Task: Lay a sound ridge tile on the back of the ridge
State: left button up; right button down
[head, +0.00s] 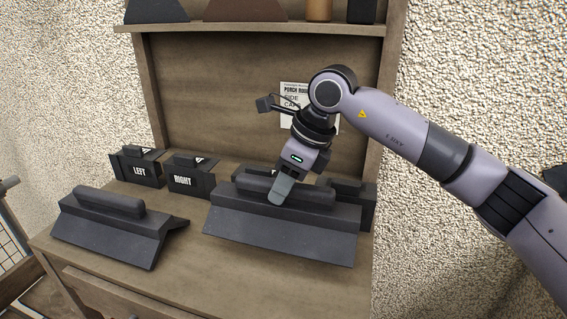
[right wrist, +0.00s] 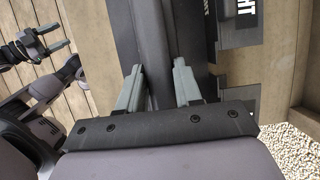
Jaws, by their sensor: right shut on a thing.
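Two dark grey ridge tiles with raised bar grips are on the wooden bench in the head view. The left tile (head: 115,232) lies near the bench's front left. My right gripper (head: 279,191) is shut on the bar grip of the right tile (head: 280,228); its fingers (right wrist: 160,88) straddle the grip in the right wrist view. I cannot tell whether this tile touches the bench. No damage shows on its visible faces. My left gripper (right wrist: 50,38) shows only in the right wrist view, with its fingers apart and nothing between them. The roof ridge is not in view.
Dark boxes labelled LEFT (head: 138,169) and RIGHT (head: 190,178) stand behind the tiles, with more partly hidden behind the held one. A shelf (head: 260,29) crosses above, and a paper notice (head: 293,95) hangs on the backboard. Bare bench (head: 185,212) lies between the tiles.

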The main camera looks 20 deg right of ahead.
aim_at(284, 204)
jog(key=shift+f, duration=2.1)
jog(key=shift+f, duration=0.1)
jog(key=c, duration=0.8)
grip_release()
jog(key=shift+f, duration=0.15)
jog(key=shift+o, duration=0.2)
